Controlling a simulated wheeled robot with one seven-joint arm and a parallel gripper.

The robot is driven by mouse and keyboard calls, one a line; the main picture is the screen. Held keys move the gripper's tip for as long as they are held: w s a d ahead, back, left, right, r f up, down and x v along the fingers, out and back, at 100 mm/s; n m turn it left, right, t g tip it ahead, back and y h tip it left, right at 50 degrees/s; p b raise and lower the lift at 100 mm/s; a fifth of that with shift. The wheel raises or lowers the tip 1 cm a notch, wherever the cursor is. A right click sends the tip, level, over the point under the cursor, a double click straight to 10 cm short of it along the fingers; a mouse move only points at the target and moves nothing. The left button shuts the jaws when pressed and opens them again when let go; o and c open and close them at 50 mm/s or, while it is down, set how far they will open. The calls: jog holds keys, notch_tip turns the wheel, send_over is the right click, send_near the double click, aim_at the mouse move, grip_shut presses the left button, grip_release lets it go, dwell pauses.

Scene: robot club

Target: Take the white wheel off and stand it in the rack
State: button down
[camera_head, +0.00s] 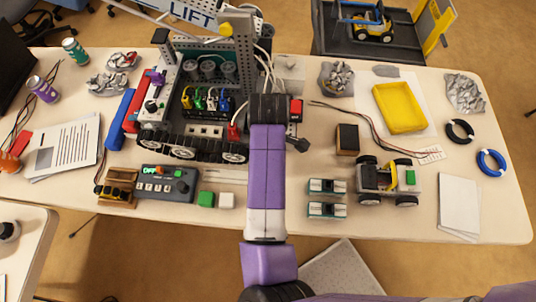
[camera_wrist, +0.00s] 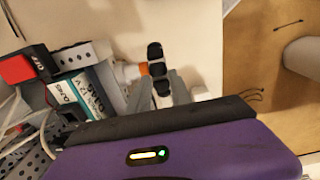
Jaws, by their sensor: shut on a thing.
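In the wrist view my gripper (camera_wrist: 158,70) shows its black fingertips close together, beside the tracked robot. A small white part with orange, apparently the white wheel (camera_wrist: 127,72), is at the fingertips, partly hidden by them. The fingers look shut on it; their exact hold is unclear. In the head view my arm covers the wheel and the fingers, at the right side of the tracked robot (camera_head: 205,128). A wooden rack (camera_head: 117,187) with dark and yellow round parts in it stands at the table's front left.
A control box (camera_head: 167,184) stands right of the rack, with green and white blocks nearby. Two teal-grey fixtures (camera_head: 327,186) and a small wheeled car (camera_head: 388,181) are right of my arm. A yellow tray (camera_head: 400,107) lies farther right. A laptop and cans are at left.

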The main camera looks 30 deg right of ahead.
jog(key=shift+r, duration=1.45)
